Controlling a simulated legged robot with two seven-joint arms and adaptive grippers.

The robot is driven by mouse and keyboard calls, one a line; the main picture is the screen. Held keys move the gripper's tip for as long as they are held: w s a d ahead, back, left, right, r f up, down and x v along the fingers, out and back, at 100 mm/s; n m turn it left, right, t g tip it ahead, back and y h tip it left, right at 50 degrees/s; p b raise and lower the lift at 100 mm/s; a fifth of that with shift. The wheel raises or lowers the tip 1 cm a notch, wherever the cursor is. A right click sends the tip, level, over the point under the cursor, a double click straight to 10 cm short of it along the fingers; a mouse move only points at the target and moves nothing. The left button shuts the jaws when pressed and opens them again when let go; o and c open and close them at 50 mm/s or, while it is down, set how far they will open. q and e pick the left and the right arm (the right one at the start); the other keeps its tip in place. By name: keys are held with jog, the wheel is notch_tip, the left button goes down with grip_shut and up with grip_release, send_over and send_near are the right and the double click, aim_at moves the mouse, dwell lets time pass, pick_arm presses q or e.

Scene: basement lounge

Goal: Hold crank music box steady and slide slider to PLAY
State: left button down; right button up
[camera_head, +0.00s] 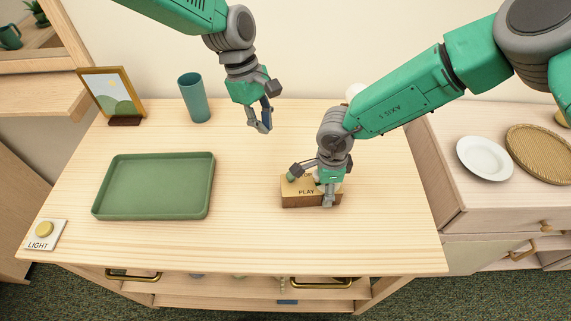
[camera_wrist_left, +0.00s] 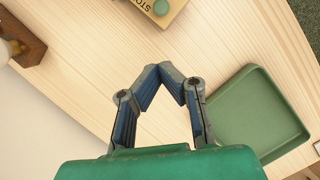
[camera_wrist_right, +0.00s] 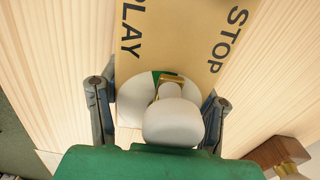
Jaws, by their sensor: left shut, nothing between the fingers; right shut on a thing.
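The music box (camera_head: 294,198) is a wooden block with a tan top marked STOP and PLAY, standing on the table. Its top also shows in the right wrist view (camera_wrist_right: 180,35), with a white rounded part (camera_wrist_right: 172,122) at the near end. A green round knob (camera_head: 290,178) is beside the word STOP; it shows in the left wrist view (camera_wrist_left: 161,7). My right gripper (camera_head: 325,192) is over the box's right end, its fingers (camera_wrist_right: 158,125) on either side, shut on the box. My left gripper (camera_head: 264,128) is shut and empty, above the table behind the box's left side.
A green tray (camera_head: 153,212) lies on the left of the table. A teal cup (camera_head: 195,97) and a picture frame (camera_head: 112,95) stand at the back left. A LIGHT button (camera_head: 43,233) is at the front left corner. The table between tray and box is clear.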

jog(key=shift+s+d+f, duration=0.25)
jog(key=shift+f, duration=0.1)
jog(key=shift+a, duration=0.15)
pick_arm(q)
jog(key=shift+w+a+r+m, duration=0.15)
jog(key=shift+w+a+m, duration=0.25)
jog(key=shift+a+m, duration=0.3)
jog(key=shift+d, duration=0.1)
send_near(283, 175)
notch_tip(283, 175, down, 5)
pick_arm(e)
jog(key=shift+a, duration=0.1)
pick_arm(q)
jog(key=shift+s+d+f, duration=0.15)
jog(key=shift+s+d, duration=0.1)
jog(key=shift+d, duration=0.2)
jog(key=shift+s+d+f, duration=0.15)
jog(key=shift+s+d, duration=0.05)
jog(key=shift+d, duration=0.2)
jog(key=shift+s+d, duration=0.25)
jog(key=shift+d, duration=0.05)
